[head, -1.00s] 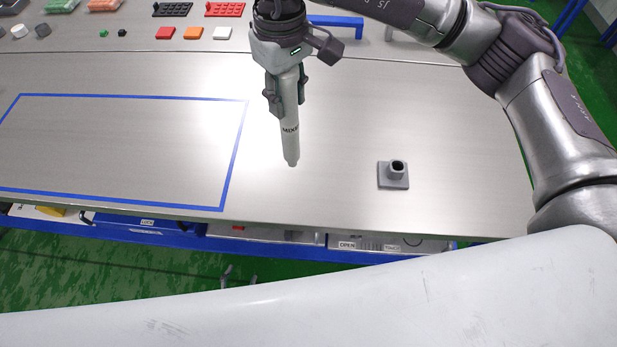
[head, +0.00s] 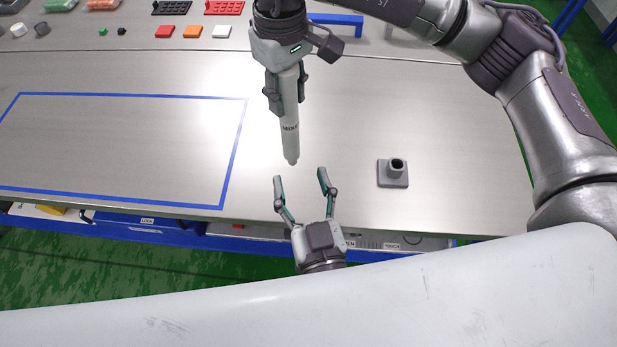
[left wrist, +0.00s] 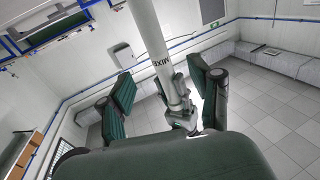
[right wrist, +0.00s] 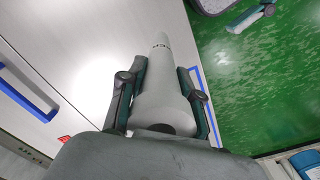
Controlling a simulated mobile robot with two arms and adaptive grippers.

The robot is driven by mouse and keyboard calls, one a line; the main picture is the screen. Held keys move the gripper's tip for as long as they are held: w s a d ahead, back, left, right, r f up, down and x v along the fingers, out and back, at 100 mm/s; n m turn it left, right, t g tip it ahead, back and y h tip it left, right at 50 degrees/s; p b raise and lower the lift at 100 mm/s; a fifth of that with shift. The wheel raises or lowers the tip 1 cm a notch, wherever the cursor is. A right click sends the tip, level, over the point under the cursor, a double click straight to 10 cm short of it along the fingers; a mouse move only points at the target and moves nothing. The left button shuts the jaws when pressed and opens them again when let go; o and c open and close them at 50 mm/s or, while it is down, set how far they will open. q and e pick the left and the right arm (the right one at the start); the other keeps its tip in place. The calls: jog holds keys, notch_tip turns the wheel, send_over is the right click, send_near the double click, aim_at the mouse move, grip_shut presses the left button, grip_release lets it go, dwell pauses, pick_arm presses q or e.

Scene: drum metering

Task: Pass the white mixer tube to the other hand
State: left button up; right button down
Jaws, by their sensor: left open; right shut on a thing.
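The white mixer tube (head: 290,128) has dark lettering on its side and points down toward the front of the table in the head view. My right gripper (head: 287,90) is shut around its upper part; the right wrist view shows the tube (right wrist: 163,85) between both fingers. My left gripper (head: 300,178) is open and empty, with its fingers spread just below the tube's lower tip and apart from it. In the left wrist view the tube (left wrist: 150,40) shows beyond and between the open fingers (left wrist: 160,100).
A grey square base with a short socket (head: 393,173) stands on the steel table to the right. A blue taped outline (head: 235,150) marks an empty area at left. Red, orange and white blocks (head: 193,32) lie at the back.

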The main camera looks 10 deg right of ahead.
aim_at(294, 128)
jog(key=shift+a, duration=0.1)
pick_arm(q)
jog(key=w, duration=0.3)
jog(key=w+r, duration=0.1)
jog(key=w, duration=0.3)
jog(key=w+r, duration=0.1)
jog(key=w, duration=0.3)
jog(key=shift+w, duration=0.15)
jog(key=c, duration=1.1)
jog(key=shift+d, duration=0.1)
grip_shut()
pick_arm(e)
jog(key=c, duration=0.7)
grip_release()
